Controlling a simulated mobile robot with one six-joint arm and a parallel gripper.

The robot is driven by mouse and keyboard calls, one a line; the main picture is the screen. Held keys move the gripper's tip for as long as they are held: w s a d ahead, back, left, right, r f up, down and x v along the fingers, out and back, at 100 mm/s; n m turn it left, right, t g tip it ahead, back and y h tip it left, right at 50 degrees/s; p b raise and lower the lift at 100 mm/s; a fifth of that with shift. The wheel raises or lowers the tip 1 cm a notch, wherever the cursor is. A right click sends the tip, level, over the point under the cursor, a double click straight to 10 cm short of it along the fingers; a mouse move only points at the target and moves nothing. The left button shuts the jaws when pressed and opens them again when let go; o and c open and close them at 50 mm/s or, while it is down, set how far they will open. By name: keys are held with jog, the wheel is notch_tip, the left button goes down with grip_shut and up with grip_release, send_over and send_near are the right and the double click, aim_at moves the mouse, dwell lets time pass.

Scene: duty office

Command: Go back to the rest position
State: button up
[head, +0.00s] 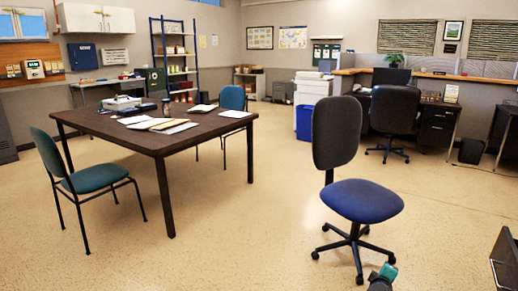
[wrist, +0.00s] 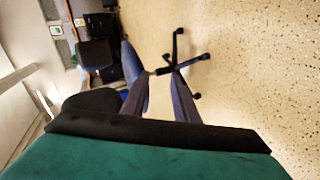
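My gripper (head: 383,276) shows small at the bottom edge of the head view, right of centre, as a dark and teal shape just below the blue office chair's base. In the wrist view, a teal body with a black edge fills the bottom. Two grey-purple fingers (wrist: 162,78) reach forward from it, with speckled floor visible between them. They stand apart and hold nothing that I can see. The chair's dark wheeled base (wrist: 178,58) shows beyond the fingertips.
The blue office chair (head: 362,200) stands close in front. A dark table (head: 205,133) with papers is at the left, with teal chairs (head: 92,178) around it. A black screen-like object (head: 505,258) is at the lower right. The floor (head: 250,240) left of the chair is clear.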

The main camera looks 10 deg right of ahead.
jog(key=s+a+f+g+y+p, duration=0.15)
jog(key=s+a+f+p, duration=0.25)
jog(key=a, duration=0.4)
jog(key=s+a+f+m+g+y+p, duration=0.1)
jog(key=s+a+f+g+p, duration=0.2)
jog(key=a, duration=0.5)
jog(key=s+a+f+g+y+p, duration=0.1)
jog(key=s+a+f+y+p, duration=0.1)
jog(key=s+a+f+p, duration=0.35)
jog(key=s+a+f+m+g+y+p, duration=0.1)
jog(key=s+a+m+g, duration=0.1)
jog(key=s+a, duration=0.3)
jog(key=s+a+f+m+g+y+p, duration=0.1)
jog(key=s+a+g, duration=0.3)
jog(key=s, duration=0.7)
jog(key=s+a+f+m+g+y+p, duration=0.1)
jog(key=s+a+m+g+p, duration=0.1)
jog(key=s+a, duration=0.4)
jog(key=shift+s+f+m+g, duration=0.2)
jog(key=shift+s+m+g, duration=0.7)
jog(key=shift+s, duration=0.3)
